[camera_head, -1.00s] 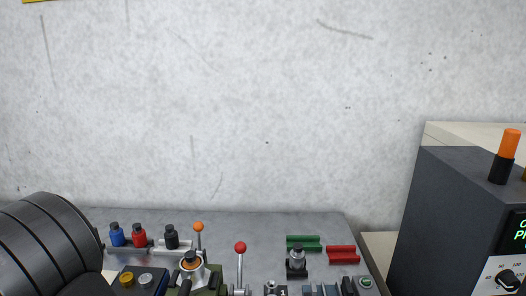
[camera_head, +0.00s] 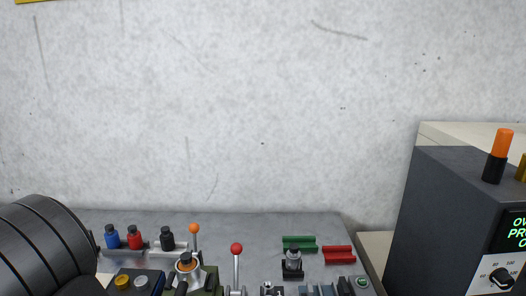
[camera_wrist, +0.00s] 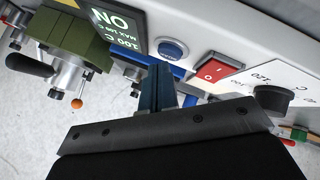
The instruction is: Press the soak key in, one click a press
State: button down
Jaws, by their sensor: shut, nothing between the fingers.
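A round blue button (camera_wrist: 172,48) with a pale ring sits on the light panel in the wrist view, between a lit display and a red rocker switch. It appears to be the soak key; its marking is too small to read. My gripper (camera_wrist: 159,70) shows as narrow blue fingers, closed together with nothing between them. The tips lie just below the button in the picture; I cannot tell whether they touch the panel. My gripper is not visible in the head view.
In the wrist view, the lit display (camera_wrist: 112,28), red rocker switch (camera_wrist: 212,68) and black dial (camera_wrist: 272,97) surround the button. In the head view, a dark oven box (camera_head: 450,215) stands at right.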

jog(key=shift+f, duration=0.1)
dwell(0.5)
jog(key=shift+f, duration=0.35)
jog(key=shift+r, duration=0.4)
dwell(0.3)
jog(key=shift+r, duration=3.05)
jog(key=shift+f, duration=0.1)
